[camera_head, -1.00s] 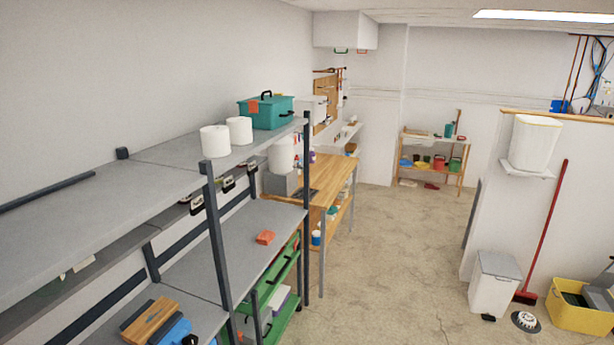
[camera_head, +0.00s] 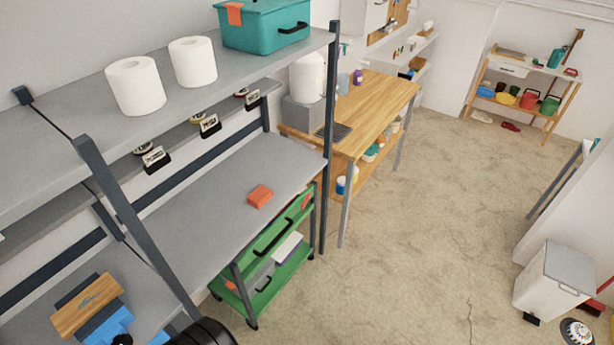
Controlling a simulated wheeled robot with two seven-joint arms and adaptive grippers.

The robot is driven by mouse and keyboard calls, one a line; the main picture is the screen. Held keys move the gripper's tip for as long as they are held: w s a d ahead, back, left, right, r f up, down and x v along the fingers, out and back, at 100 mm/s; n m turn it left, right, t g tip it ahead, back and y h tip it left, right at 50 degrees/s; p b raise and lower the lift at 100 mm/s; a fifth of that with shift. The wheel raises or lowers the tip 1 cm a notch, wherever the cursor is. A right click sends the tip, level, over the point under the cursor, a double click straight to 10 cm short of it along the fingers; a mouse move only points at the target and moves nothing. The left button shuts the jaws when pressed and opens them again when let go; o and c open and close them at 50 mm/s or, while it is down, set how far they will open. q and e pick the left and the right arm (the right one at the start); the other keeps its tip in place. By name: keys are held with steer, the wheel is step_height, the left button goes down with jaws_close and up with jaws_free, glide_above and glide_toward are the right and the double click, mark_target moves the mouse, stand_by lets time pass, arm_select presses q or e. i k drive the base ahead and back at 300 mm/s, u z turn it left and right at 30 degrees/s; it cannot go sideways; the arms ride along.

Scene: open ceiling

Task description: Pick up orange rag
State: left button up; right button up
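A small folded orange cloth, which looks like the orange rag (camera_head: 260,196), lies on the grey middle shelf (camera_head: 225,195) near its front edge. Another orange piece of cloth (camera_head: 234,13) hangs over the left front of the teal toolbox (camera_head: 266,27) on the top shelf. I cannot tell from its look alone which of the two is the rag. No gripper fingers show. A dark rounded part at the bottom edge looks like part of my arm.
Two white paper rolls (camera_head: 135,86) stand on the top shelf. Dark shelf posts (camera_head: 331,130) flank the middle shelf. A green cart (camera_head: 262,286) stands below it. A wooden workbench (camera_head: 368,110) is behind. A white bin (camera_head: 556,281) stands right; the floor (camera_head: 430,230) between is clear.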

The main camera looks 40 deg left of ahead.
mark_target(258, 198)
steer(key=u, duration=0.05)
steer(key=i, duration=1.7)
steer(key=u, duration=1.25)
steer(key=i, duration=0.95)
steer(key=u, duration=0.95)
